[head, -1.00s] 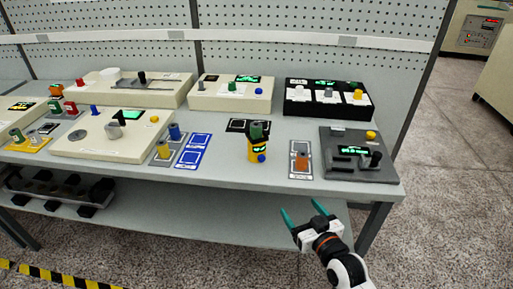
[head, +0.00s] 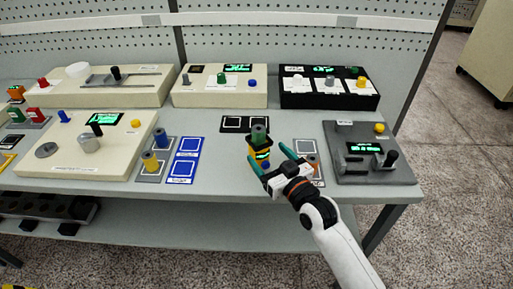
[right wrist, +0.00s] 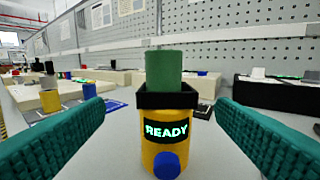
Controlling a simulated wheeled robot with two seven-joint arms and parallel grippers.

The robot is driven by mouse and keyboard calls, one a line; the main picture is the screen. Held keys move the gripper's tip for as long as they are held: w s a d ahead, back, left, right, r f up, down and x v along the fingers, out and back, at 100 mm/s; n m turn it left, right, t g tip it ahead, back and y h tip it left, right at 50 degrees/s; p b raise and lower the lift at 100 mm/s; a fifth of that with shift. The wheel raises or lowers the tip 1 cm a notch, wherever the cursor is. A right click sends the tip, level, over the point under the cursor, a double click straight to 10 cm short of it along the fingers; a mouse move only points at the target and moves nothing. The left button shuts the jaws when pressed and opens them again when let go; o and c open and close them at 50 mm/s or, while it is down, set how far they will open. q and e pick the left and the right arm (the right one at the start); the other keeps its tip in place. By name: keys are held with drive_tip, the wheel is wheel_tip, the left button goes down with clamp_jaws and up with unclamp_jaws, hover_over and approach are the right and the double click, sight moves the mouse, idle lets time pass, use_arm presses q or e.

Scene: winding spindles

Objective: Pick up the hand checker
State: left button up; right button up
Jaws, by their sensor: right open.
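The hand checker (head: 254,158) is a yellow cylinder with a black collar, a lit display and a blue button; a green spindle stands upright in its top. It stands on the table near the front edge. In the right wrist view the hand checker (right wrist: 168,142) is straight ahead and its display reads READY. My right gripper (head: 268,160) is open, with its teal fingers pointing at the checker from the front right. In the wrist view the fingers are on either side of it with gaps, and nothing is held. My left gripper is not in view.
A dark grey device (head: 370,165) stands to the right, beside a grey pad (head: 307,148) with an orange spindle. Blue-marked cards (head: 184,160) lie to the left. A black-framed pad (head: 247,124) lies behind the checker. Larger cream consoles (head: 218,92) stand at the back.

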sight(262, 148)
drive_tip(key=shift+x, duration=1.25)
drive_tip(key=shift+w+a, duration=0.2)
drive_tip(key=shift+w, duration=0.1)
drive_tip(key=x, duration=0.2)
drive_tip(key=p+x, duration=0.1)
drive_tip(key=x, duration=0.1)
drive_tip(key=shift+w+d, duration=0.1)
drive_tip(key=shift+w, duration=0.45)
drive_tip(key=shift+w+f, duration=0.1)
drive_tip(key=shift+w, duration=0.15)
drive_tip(key=shift+s, duration=0.1)
drive_tip(key=shift+c, duration=0.6)
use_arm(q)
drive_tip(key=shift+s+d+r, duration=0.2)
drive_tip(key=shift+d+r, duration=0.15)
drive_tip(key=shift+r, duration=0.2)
use_arm(e)
drive_tip(key=c, duration=1.2)
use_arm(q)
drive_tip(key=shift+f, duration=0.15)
use_arm(e)
wheel_tip(262, 148, up, 10)
drive_tip(key=shift+r, duration=0.1)
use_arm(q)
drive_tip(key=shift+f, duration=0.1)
